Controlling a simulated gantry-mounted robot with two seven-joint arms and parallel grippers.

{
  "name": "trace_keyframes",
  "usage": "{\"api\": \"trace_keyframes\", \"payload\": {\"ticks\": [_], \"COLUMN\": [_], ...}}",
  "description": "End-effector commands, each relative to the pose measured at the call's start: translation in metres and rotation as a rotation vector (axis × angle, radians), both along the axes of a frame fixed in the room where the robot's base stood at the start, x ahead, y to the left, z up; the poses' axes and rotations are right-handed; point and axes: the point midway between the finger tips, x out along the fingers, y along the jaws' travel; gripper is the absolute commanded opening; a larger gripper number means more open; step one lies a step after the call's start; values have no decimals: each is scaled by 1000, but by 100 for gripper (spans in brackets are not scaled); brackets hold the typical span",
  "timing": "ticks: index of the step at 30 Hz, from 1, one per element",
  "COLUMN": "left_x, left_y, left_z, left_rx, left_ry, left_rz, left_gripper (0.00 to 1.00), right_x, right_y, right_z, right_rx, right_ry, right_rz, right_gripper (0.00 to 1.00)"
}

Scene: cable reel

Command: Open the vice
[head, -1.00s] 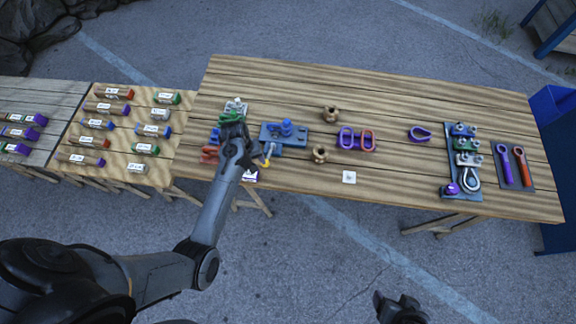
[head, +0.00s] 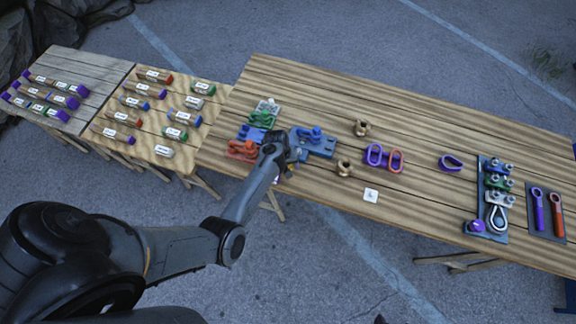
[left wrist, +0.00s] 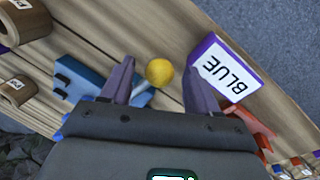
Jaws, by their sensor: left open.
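The blue vice (head: 313,142) sits on the wooden table near its front left end. In the left wrist view, part of its blue body (left wrist: 82,78) lies left of my fingers, and a handle with a yellow ball end (left wrist: 159,72) runs toward them. My left gripper (head: 288,163) is at the front left of the vice, close to the handle. In the left wrist view, my left gripper (left wrist: 160,85) is open, with the yellow ball showing in the gap between its fingertips. Contact with the handle cannot be told. My right gripper is not in view.
Red (head: 241,150), blue and green fixtures stand left of my left gripper. A card reading BLUE (left wrist: 228,68) is close to the right finger. Brass-coloured fittings (head: 345,168) and purple and orange links (head: 384,158) lie right of the vice. The table's front edge is near.

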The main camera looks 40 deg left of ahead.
Motion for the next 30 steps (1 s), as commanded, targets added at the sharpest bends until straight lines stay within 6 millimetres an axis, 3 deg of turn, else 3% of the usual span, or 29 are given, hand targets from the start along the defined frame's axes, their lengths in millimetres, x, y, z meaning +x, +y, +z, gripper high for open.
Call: {"api": "trace_keyframes", "payload": {"ticks": [12, 24, 30], "left_x": [1, 1, 1], "left_y": [-1, -1, -1], "left_z": [-6, -6, -6], "left_rx": [0, 0, 1], "left_ry": [-1, 0, -1], "left_rz": [0, 0, 1], "left_gripper": [60, 0, 0], "right_x": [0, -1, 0], "right_y": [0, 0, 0], "right_z": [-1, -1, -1], "right_rx": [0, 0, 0], "right_ry": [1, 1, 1], "right_rz": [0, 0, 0], "right_gripper": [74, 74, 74]}}
